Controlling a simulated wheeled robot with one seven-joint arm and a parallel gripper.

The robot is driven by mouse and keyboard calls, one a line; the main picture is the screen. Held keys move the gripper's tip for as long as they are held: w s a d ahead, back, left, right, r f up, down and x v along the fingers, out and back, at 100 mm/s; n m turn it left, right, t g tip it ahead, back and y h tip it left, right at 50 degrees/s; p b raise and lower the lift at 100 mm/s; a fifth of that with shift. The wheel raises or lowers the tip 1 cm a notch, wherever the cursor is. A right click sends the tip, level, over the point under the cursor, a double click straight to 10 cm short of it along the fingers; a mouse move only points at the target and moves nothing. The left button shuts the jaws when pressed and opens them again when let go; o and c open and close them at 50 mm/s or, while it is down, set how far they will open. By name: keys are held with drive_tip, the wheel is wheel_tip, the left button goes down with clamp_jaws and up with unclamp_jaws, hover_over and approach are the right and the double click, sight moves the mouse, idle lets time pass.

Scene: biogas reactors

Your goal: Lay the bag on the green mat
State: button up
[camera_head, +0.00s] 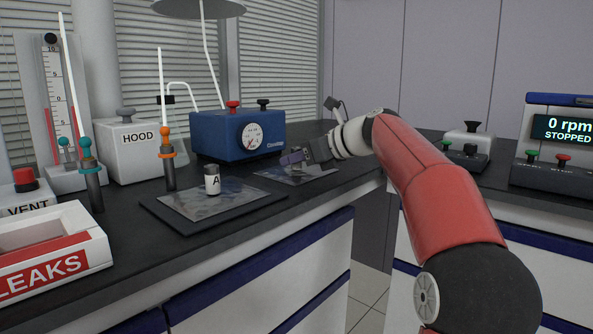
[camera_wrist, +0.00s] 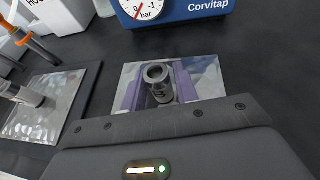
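A clear, silvery flat bag (camera_head: 300,174) lies on the dark bench in front of the blue gauge box. In the wrist view the bag (camera_wrist: 209,78) shows below my gripper, with a grey round fitting (camera_wrist: 158,80) standing up from it. My gripper (camera_head: 291,157) is low over the bag. In the wrist view its purple fingers (camera_wrist: 160,92) stand on either side of the fitting, very close to it. Whether they press on it I cannot tell. No green mat shows in either view.
The blue gauge box (camera_head: 225,137) stands behind. A red LEAKS tray (camera_head: 91,247) and upright probes (camera_head: 168,167) are to the left.

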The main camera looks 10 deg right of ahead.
clamp_jaws()
drive_tip(key=shift+r, duration=0.1)
